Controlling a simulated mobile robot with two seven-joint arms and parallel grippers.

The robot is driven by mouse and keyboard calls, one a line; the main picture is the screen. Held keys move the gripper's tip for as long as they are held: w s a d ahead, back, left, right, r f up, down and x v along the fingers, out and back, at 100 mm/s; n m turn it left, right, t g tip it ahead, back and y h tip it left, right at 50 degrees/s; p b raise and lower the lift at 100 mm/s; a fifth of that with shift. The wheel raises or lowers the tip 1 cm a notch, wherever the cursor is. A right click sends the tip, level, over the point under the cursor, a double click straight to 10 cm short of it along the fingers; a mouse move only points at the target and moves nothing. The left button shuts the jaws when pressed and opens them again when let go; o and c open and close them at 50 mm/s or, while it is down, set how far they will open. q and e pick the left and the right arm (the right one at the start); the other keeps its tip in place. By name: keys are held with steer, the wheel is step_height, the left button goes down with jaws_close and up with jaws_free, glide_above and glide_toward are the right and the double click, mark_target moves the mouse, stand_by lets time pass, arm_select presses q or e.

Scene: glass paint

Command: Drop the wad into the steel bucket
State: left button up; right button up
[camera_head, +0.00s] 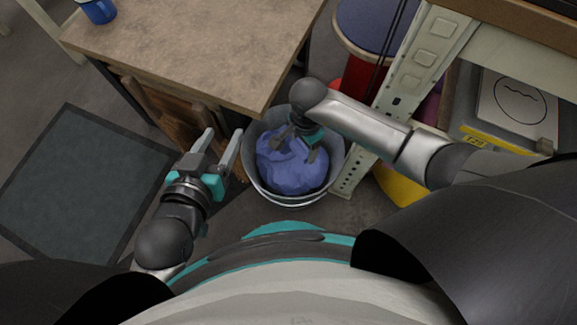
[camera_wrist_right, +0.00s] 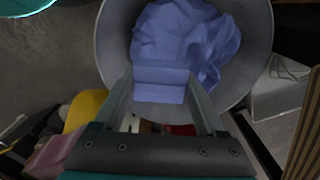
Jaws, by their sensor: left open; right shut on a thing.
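The wad is a crumpled blue-violet bundle (camera_head: 292,168), seen inside the round opening of the steel bucket (camera_head: 334,172) in the head view. My right gripper (camera_head: 299,143) reaches down over the bucket and is shut on the wad. In the right wrist view the wad (camera_wrist_right: 190,40) lies within the bucket's rim (camera_wrist_right: 262,45), with a fold of it between the fingers (camera_wrist_right: 160,90). I cannot tell whether the wad touches the bucket's bottom. My left gripper (camera_head: 222,141) is open and empty, left of the bucket.
A brown table (camera_head: 200,45) with a blue mug (camera_head: 98,10) stands behind and left of the bucket. A pale metal shelf post (camera_head: 405,90) stands close at its right. A dark mat (camera_head: 75,185) lies on the floor at left.

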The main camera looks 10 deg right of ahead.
steer(key=o, duration=1.3)
steer(key=shift+c, duration=0.2)
arm_select(q)
steer(key=shift+f, duration=0.1)
arm_select(e)
steer(key=shift+r, duration=0.1)
steer(key=shift+r+p, duration=0.6)
steer(key=shift+r, duration=0.3)
steer(key=shift+r+p, duration=0.45)
steer(key=shift+r, duration=0.35)
arm_select(q)
steer(key=s+a+g+y+p, duration=0.35)
steer(key=s+a+g, duration=0.3)
steer(key=a, duration=0.25)
arm_select(e)
step_height(320, 180, up, 5)
steer(key=shift+f+b, duration=0.2)
steer(key=shift+b, duration=0.25)
arm_select(q)
step_height(320, 180, down, 8)
steer(key=g+p, duration=0.2)
steer(key=p, duration=0.1)
steer(key=shift+d, duration=0.25)
arm_select(e)
step_height(320, 180, up, 7)
arm_select(q)
steer(key=shift+f+y, duration=0.1)
steer(key=shift+y, duration=0.15)
